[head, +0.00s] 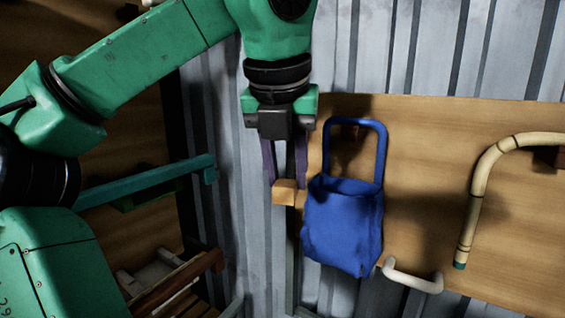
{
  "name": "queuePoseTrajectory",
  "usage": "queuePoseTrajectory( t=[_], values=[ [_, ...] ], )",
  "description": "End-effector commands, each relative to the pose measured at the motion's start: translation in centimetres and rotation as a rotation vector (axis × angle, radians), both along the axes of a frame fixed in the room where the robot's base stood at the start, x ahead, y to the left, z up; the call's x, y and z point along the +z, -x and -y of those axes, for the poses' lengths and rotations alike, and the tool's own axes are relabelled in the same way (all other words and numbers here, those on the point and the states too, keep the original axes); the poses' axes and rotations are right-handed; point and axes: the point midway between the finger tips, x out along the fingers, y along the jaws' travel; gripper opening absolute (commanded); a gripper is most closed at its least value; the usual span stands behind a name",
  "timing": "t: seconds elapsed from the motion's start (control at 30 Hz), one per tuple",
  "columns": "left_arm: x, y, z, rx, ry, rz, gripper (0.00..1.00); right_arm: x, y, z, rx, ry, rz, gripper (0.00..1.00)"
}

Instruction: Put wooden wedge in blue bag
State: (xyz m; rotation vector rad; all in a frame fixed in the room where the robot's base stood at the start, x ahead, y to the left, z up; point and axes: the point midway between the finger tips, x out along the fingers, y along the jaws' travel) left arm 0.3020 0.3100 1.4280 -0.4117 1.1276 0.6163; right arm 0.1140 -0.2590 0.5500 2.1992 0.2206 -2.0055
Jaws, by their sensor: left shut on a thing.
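My left gripper (286,184) points downward near the middle of the head view, shut on a small tan wooden wedge (284,193) between its fingertips. The blue bag (343,226) hangs by its looped handle (382,150) on a wooden board, just right of the gripper. The wedge is close to the bag's upper left edge; I cannot tell whether they touch. The bag's mouth shows as a dark opening at its top, and its inside is mostly hidden. My right gripper is not in view.
The wooden board (435,135) is fixed to a corrugated metal wall (380,50). A bent rattan pole (480,185) hangs at the right, and a white handle (412,278) sits below the board. A teal bar (145,182) and wooden slats (178,284) are at the left.

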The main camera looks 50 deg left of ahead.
Motion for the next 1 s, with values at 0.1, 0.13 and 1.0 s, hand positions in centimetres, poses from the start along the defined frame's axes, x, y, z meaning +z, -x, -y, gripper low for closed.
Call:
queuePoseTrajectory(
  t=[0.1, 0.13, 1.0],
  values=[
    [-0.1, -1.2, -0.4, -0.001, 0.002, -0.003, 0.00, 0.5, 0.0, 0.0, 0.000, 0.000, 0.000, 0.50],
    [-0.2, -1.6, -0.5, -0.001, 0.002, -0.003, 0.00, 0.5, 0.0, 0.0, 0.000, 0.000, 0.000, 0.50],
    [-1.2, -10.7, -3.8, -0.001, 0.001, -0.003, 0.00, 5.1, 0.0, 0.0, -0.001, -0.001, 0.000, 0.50]
  ],
)
